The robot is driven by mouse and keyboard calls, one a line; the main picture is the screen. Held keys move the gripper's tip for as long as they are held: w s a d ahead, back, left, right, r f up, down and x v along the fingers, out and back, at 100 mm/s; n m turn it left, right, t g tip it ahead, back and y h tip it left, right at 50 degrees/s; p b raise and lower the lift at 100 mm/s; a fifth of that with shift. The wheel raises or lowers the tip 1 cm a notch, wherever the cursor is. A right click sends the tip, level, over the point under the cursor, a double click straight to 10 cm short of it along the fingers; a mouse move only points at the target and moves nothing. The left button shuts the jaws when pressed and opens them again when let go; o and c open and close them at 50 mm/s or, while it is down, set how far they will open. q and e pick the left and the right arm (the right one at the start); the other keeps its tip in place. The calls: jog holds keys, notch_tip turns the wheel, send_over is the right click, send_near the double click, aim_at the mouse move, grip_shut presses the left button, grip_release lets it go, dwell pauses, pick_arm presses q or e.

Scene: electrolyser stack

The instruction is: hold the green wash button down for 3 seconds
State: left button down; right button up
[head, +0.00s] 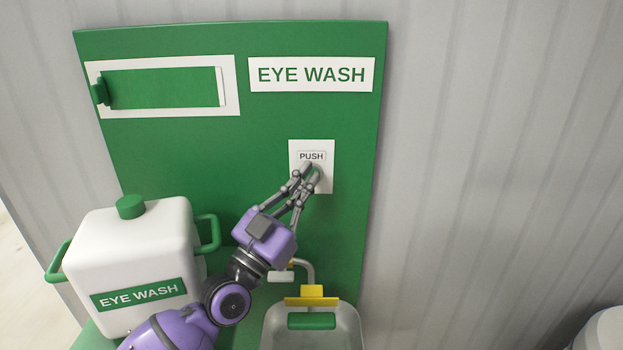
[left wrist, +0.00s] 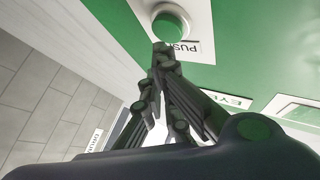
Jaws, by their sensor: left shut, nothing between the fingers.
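The green wash button (left wrist: 168,27) shows in the left wrist view as a round green cap on a white plate (left wrist: 205,20) marked PUSH. In the head view the same plate (head: 326,183) is on the green board, and my fingers hide the button there. My left gripper (head: 313,172) is shut and empty, with its fingertips in front of the plate just below the PUSH label (head: 311,156). In the left wrist view its fingertips (left wrist: 164,50) overlap the label close to the button's edge. I cannot tell whether they touch the button. My right gripper is not in view.
A white EYE WASH tank (head: 130,240) with green handles stands at left. A basin (head: 270,335) with a yellow paddle (head: 312,292) and a spout (head: 306,270) lies below the plate. The green board (head: 345,120) right of the plate is clear.

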pick_arm(q)
jog(key=shift+w, duration=0.15)
dwell(1.3)
jog(key=shift+w, duration=0.25)
jog(key=shift+w, duration=0.5)
dwell(0.6)
jog(key=shift+s, duration=0.1)
dwell(4.1)
jog(key=shift+s, duration=0.85)
